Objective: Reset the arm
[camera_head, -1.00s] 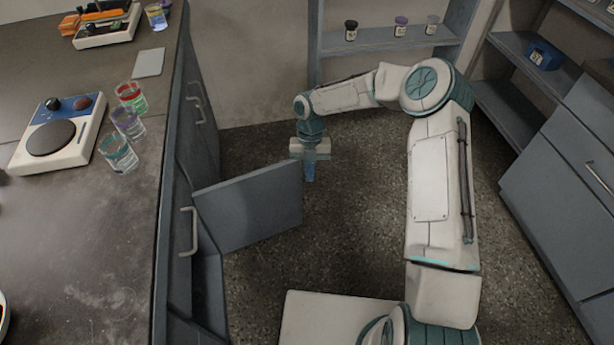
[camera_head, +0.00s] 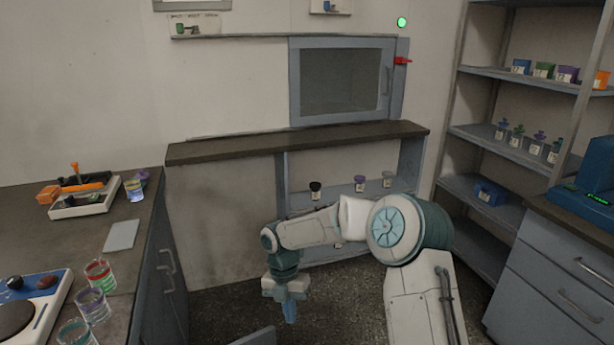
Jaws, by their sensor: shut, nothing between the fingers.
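My gripper (camera_head: 290,311) hangs pointing down at the lower middle of the head view, at the end of my bent arm. It is shut and empty. It is over the dark floor, in front of the low shelf unit and to the right of the left bench. Its blue fingertips touch nothing that I can see.
The left bench (camera_head: 128,238) holds several cups, a hotplate (camera_head: 22,308) and a tray (camera_head: 84,203). A dark counter (camera_head: 300,142), tall shelves (camera_head: 510,76) and right drawers (camera_head: 560,285) stand around.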

